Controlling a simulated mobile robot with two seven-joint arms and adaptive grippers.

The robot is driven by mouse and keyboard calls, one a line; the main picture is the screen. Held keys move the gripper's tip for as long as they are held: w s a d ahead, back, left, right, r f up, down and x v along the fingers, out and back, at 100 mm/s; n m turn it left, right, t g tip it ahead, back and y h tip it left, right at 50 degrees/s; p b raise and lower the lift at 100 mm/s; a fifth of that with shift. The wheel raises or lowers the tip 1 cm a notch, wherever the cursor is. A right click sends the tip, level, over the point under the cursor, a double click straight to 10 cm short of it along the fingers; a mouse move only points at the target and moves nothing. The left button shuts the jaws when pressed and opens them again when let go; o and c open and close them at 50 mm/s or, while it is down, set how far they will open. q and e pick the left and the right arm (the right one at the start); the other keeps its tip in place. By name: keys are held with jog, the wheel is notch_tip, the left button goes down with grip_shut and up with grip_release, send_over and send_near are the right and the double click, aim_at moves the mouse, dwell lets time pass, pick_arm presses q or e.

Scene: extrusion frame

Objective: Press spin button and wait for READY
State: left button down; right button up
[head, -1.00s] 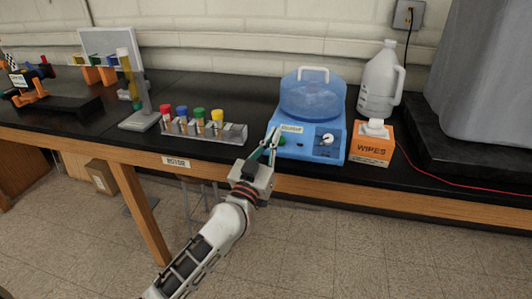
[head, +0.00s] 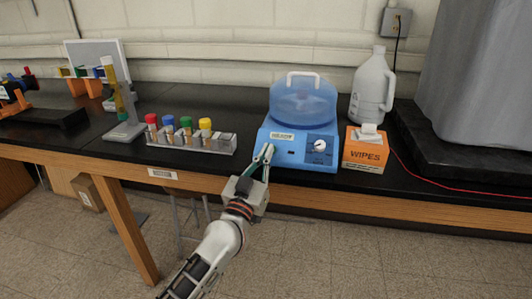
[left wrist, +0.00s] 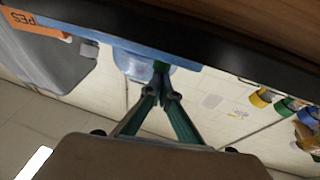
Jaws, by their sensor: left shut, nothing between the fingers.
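The blue centrifuge (head: 300,148) stands on the black bench, with a clear domed lid (head: 303,100) that is down. Its front has a label, a small dark slot and a round white dial (head: 320,145). My left gripper (head: 266,152) is shut and empty, with its fingertips at the left part of the centrifuge's front. The fingers hide that part of the panel, so I cannot tell whether they touch a button. In the left wrist view the shut fingertips (left wrist: 161,70) meet in front of the blue body (left wrist: 180,58). The label text is too small to read. My right gripper is not in view.
A tube rack (head: 190,143) with colour-capped tubes stands left of the centrifuge. An orange wipes box (head: 365,150) and a white jug (head: 371,88) stand close on its right. A stand with a yellow cylinder (head: 115,90) is farther left. A red wire (head: 440,187) runs along the bench at right.

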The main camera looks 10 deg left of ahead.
pick_arm(q)
jog(key=shift+w+f, duration=0.3)
jog(key=shift+f, duration=0.15)
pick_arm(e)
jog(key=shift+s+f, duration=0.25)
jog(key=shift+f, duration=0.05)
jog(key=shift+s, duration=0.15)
pick_arm(q)
jog(key=shift+s+f, duration=0.1)
jog(key=shift+s, duration=0.05)
jog(key=shift+s+a+f, duration=0.1)
jog(key=shift+s+f, duration=0.1)
jog(key=shift+s, duration=0.05)
jog(key=v, duration=1.1)
jog(key=shift+r, duration=0.15)
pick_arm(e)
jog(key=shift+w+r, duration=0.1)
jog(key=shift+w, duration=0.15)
pick_arm(q)
jog(key=shift+s, duration=0.15)
